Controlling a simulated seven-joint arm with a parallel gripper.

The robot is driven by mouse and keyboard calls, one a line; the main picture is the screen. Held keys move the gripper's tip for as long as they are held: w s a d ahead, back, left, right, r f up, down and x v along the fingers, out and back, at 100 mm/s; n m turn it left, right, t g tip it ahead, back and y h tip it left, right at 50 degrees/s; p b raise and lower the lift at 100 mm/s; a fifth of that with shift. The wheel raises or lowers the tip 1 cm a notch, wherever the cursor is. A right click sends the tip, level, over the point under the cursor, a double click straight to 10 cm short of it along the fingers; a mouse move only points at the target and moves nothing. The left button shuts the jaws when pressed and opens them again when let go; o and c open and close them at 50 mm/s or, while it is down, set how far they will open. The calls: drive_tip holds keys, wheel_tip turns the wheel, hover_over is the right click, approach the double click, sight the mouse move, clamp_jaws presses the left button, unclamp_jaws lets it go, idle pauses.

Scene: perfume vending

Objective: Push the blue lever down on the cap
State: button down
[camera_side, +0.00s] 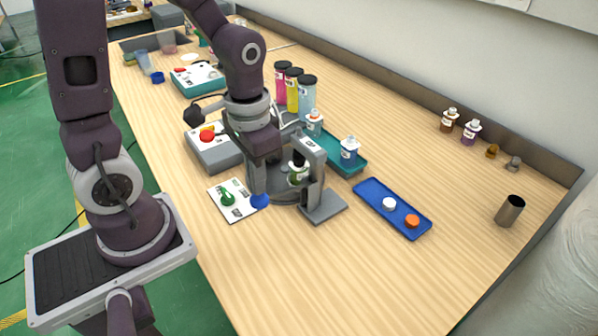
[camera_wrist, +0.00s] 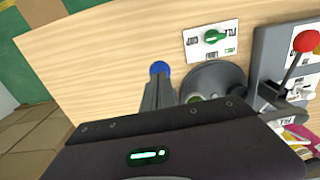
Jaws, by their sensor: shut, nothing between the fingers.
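The blue lever's round knob (camera_side: 260,201) sits low at the left front of the grey capping press (camera_side: 316,172). A small bottle with a green label (camera_side: 298,174) and a dark cap stands in the press, partly hidden by my arm. My gripper (camera_side: 257,187) points down, shut and empty, with its fingertips right at the knob. In the wrist view, the blue knob (camera_wrist: 160,68) shows just past the tips of the shut fingers (camera_wrist: 159,84); contact is likely but cannot be told for certain. The lever's arm is mostly hidden.
A white card with a green switch (camera_side: 228,198) lies left of the press. A grey box with a red knob (camera_side: 207,135) stands behind it. A teal tray (camera_side: 350,168) holds bottles; a blue tray (camera_side: 375,190) holds two caps.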

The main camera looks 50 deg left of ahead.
drive_tip(key=shift+a+f, duration=0.1)
drive_tip(key=shift+f, duration=2.3)
drive_tip(key=shift+r, duration=4.05)
drive_tip(key=shift+r, duration=0.15)
drive_tip(key=s+d+r+t, duration=0.2)
drive_tip(key=s+r+t, duration=0.3)
drive_tip(key=r, duration=0.6)
drive_tip(key=shift+s+r+t, duration=0.15)
drive_tip(key=shift+s+t, duration=0.15)
drive_tip(key=shift+s, duration=0.75)
